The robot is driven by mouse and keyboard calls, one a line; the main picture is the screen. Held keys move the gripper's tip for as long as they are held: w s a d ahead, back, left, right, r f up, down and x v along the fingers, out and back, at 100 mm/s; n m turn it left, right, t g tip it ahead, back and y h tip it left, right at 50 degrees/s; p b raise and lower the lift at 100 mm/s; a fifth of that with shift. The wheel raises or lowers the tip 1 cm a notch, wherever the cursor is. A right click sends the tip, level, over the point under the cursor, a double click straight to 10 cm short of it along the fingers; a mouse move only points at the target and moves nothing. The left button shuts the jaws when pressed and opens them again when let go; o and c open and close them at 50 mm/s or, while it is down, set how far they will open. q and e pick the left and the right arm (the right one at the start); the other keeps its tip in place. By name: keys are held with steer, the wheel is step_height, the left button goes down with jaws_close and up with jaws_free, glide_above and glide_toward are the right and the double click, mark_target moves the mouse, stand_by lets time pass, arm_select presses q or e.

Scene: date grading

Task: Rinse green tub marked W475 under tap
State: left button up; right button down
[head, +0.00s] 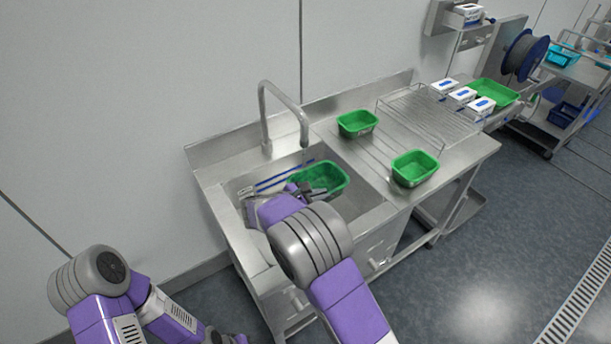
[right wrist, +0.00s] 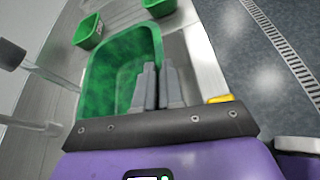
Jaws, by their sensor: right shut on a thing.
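A green tub (head: 335,187) is in the sink (head: 376,217), below and slightly right of the tap's spout (head: 304,140). Its inside looks mottled dark green in the right wrist view (right wrist: 100,82). No marking can be read on it. My right gripper (head: 318,190) is shut on the tub's near wall; its grey fingers (right wrist: 160,85) show over the tub in the wrist view. I cannot tell whether water runs.
Two other green tubs, one at the back (head: 357,124) and one at the front (head: 415,169), stand on the drainboard. A wire rack (head: 425,112), white boxes (head: 463,95) and a green tray (head: 497,92) are further right. Blue rods (head: 270,183) lie at the sink's back.

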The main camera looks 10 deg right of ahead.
steer(key=s+d, duration=0.2)
steer(key=s, duration=0.4)
steer(key=shift+s+d, duration=0.25)
steer(key=shift+s, duration=0.1)
stand_by(0.4)
